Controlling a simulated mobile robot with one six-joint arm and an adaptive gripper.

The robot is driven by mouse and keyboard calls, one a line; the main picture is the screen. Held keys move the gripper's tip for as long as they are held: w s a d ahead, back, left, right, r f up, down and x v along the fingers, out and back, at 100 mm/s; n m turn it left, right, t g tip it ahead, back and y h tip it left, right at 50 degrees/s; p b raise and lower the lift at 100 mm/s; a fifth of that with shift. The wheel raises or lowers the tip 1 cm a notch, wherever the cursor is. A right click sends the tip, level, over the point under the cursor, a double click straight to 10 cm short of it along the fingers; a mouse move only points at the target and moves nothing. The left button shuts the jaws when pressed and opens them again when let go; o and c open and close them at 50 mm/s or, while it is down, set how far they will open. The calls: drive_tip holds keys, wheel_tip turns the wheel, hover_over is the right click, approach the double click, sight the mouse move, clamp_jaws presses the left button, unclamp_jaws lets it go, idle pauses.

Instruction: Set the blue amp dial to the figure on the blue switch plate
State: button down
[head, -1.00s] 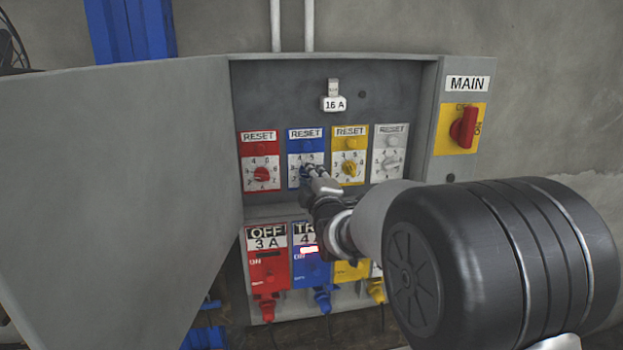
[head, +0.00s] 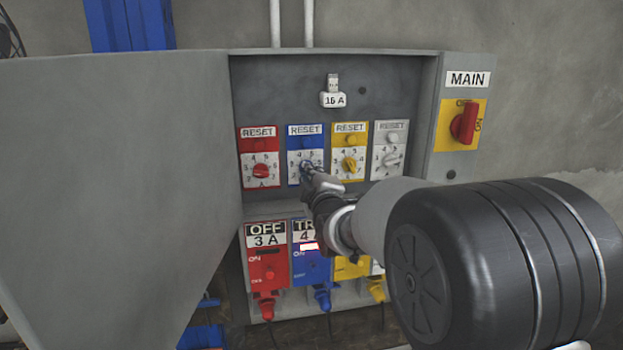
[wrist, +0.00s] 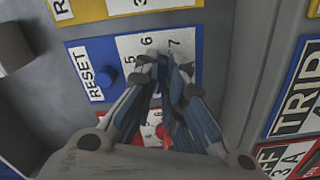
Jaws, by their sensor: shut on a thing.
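The blue amp dial (head: 305,166) sits on the white scale of the blue reset plate, second from the left in the upper row. My gripper (wrist: 163,68) is shut on this dial, and its fingers hide most of the knob and where it points. Figures including 3, 6 and 7 show around the fingers in the wrist view. The blue switch plate (head: 311,270) is below, its label starting "TR" with a 4 under it; my arm covers the label's right part. In the wrist view the label reads TRIP (wrist: 298,98).
A red dial (head: 261,171) is on the left, a yellow dial (head: 349,165) and a grey dial (head: 390,159) on the right. The blue reset button (wrist: 106,78) is close to my fingers. The cabinet's open door (head: 120,160) stands left; the MAIN switch (head: 463,123) is right.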

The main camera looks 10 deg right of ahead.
drive_tip(key=m+b, duration=0.5)
drive_tip(key=shift+f, duration=0.25)
drive_tip(key=m+b, duration=0.4)
drive_tip(key=m, duration=0.1)
drive_tip(key=shift+a, duration=0.2)
drive_tip(key=m+b, duration=0.3)
drive_tip(key=m, duration=0.1)
drive_tip(key=shift+a+m, duration=0.1)
drive_tip(key=shift+m, duration=0.3)
drive_tip(key=shift+r+m+b, duration=0.1)
drive_tip(key=shift+m+b, duration=0.8)
drive_tip(key=shift+m, duration=1)
drive_tip(key=c, duration=1.7)
unclamp_jaws()
